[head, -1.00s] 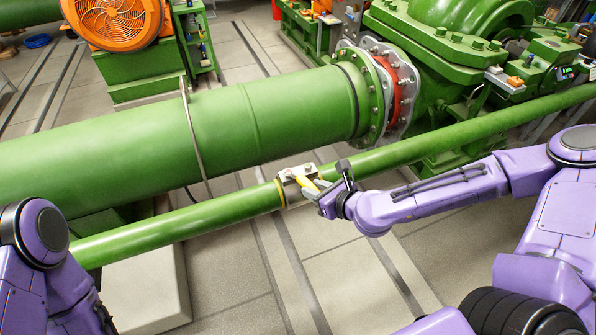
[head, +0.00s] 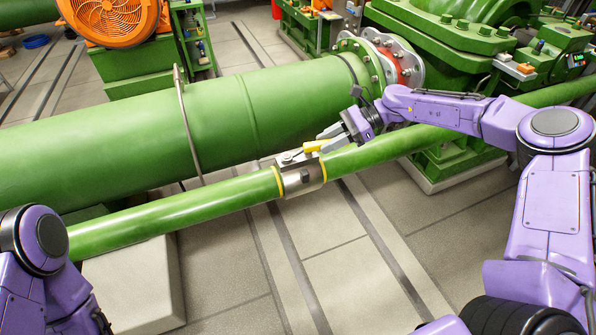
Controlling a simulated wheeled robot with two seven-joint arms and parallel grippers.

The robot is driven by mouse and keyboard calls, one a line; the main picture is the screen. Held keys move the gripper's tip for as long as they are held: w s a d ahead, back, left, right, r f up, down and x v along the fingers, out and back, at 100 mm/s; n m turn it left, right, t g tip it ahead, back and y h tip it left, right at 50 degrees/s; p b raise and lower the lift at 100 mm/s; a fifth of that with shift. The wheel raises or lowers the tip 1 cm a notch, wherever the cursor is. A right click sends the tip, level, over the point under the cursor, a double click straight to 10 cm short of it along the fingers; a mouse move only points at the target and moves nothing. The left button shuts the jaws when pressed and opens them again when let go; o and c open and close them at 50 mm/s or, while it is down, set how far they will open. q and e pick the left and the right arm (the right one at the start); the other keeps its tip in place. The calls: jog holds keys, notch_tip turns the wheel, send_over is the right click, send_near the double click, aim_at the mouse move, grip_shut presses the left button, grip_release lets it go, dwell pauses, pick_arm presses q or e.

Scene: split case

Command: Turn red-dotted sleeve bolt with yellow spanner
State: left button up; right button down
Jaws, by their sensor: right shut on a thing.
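A metal sleeve (head: 303,183) with yellow edge bands sits around the thin green pipe (head: 190,212). Bolts stand along a flange on its top, but they are too small to make out a red dot. The yellow spanner (head: 314,146) is in my right gripper (head: 335,136), which is shut on it. The spanner's grey head lies at the sleeve's top flange; I cannot tell whether it is seated on a bolt. My left arm shows at the lower left, but its gripper is out of view.
The large green pipe (head: 130,140) runs behind the thin one, ending at a bolted flange (head: 368,62) beside green machinery (head: 450,40). A pale block (head: 135,285) stands under the thin pipe at left. The tiled floor in front is clear.

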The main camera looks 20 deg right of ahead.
jog(key=shift+w+a+n+g, duration=0.1)
jog(key=shift+w+n+g, duration=0.8)
jog(key=shift+n, duration=0.1)
notch_tip(320, 180, up, 2)
jog(key=p, duration=0.3)
jog(key=shift+s, duration=0.1)
